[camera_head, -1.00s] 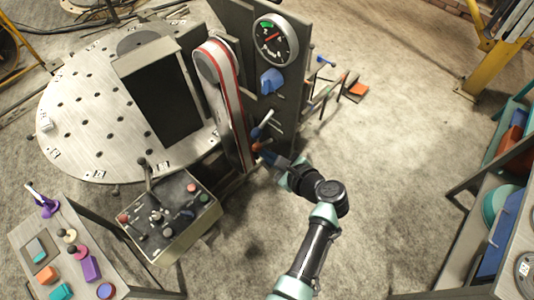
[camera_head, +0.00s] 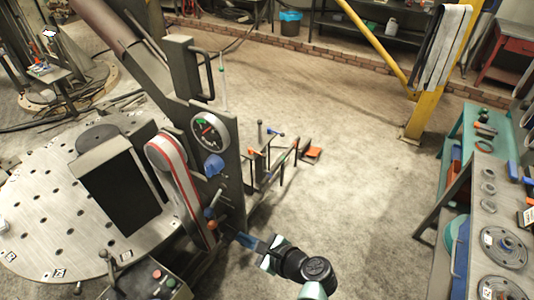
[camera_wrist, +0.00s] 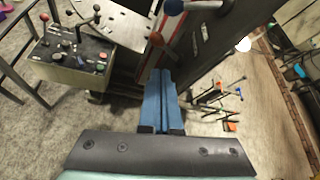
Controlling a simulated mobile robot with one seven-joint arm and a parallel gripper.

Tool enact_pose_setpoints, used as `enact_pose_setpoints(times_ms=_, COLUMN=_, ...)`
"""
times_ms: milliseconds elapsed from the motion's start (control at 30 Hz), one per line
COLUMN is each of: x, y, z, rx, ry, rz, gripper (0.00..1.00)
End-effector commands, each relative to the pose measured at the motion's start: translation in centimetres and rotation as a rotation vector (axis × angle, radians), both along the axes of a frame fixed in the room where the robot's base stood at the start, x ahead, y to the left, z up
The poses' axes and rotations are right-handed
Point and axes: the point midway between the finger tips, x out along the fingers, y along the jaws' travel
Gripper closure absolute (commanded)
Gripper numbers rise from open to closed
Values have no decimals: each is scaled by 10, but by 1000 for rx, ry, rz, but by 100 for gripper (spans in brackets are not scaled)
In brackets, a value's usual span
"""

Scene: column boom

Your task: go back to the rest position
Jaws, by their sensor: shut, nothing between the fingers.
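My gripper (camera_head: 244,240) is in the lower middle of the head view, beside the foot of the dark upright panel with the gauge. In the wrist view its two blue fingers (camera_wrist: 161,97) lie together with nothing between them. A lever with a reddish knob (camera_head: 210,213) is on the panel just left of and above the fingertips; I cannot tell whether they touch. In the wrist view a blue knob (camera_wrist: 173,7) and a red knob (camera_wrist: 157,40) show beyond the fingers.
The gauge (camera_head: 209,131) and a blue knob (camera_head: 213,165) are on the panel. A control box (camera_head: 150,283) stands at lower left, a round perforated table (camera_head: 40,200) at left. A shelf bench (camera_head: 480,215) stands at right. The floor (camera_head: 350,190) between is largely clear.

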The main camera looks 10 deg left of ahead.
Motion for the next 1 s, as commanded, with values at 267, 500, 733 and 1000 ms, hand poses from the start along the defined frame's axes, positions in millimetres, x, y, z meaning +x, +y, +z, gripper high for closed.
enact_pose_setpoints(times_ms=267, x=22, y=-8, z=15, rx=-97, ry=-141, rz=14, gripper=100)
enact_pose_setpoints(times_ms=500, x=101, y=-50, z=134, rx=-646, ry=-819, rz=40, gripper=100)
enact_pose_setpoints(times_ms=733, x=100, y=-90, z=305, rx=-1277, ry=-1407, rz=-70, gripper=100)
enact_pose_setpoints(times_ms=1000, x=-8, y=-118, z=470, rx=-1997, ry=-1769, rz=-381, gripper=100)
